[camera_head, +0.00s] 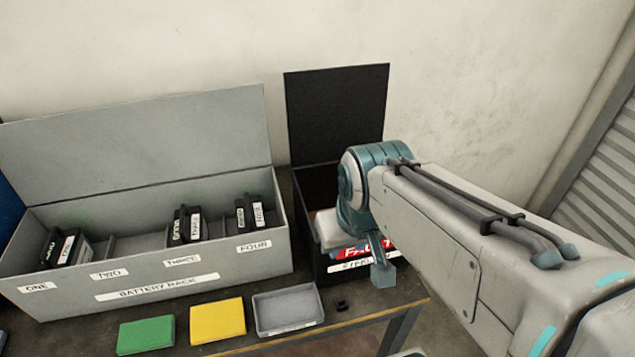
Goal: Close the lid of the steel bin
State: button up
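The steel bin (318,263) is a dark box at the right end of the table, with a red label and a white label on its front. Its black lid (335,112) stands open, upright against the wall behind it. My arm reaches in from the right and hides much of the bin's opening and right side. My gripper (382,273) is at the bin's front, partly hidden by my own wrist. The view does not show whether its fingers are open or shut. A pale object (328,228) shows in the bin's opening, too covered to name.
A grey battery rack (150,270) with its lid raised stands left of the bin and holds several black batteries. A green pad (146,335), a yellow pad (217,320), a grey tray (287,310) and a small black piece (341,304) lie in front.

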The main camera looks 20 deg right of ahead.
aim_at(331, 111)
jog(key=k, duration=1)
jog(key=z, duration=0.9)
jog(key=i, duration=0.75)
jog(key=u, duration=0.95)
jog(key=i, duration=0.5)
jog(key=z, duration=0.05)
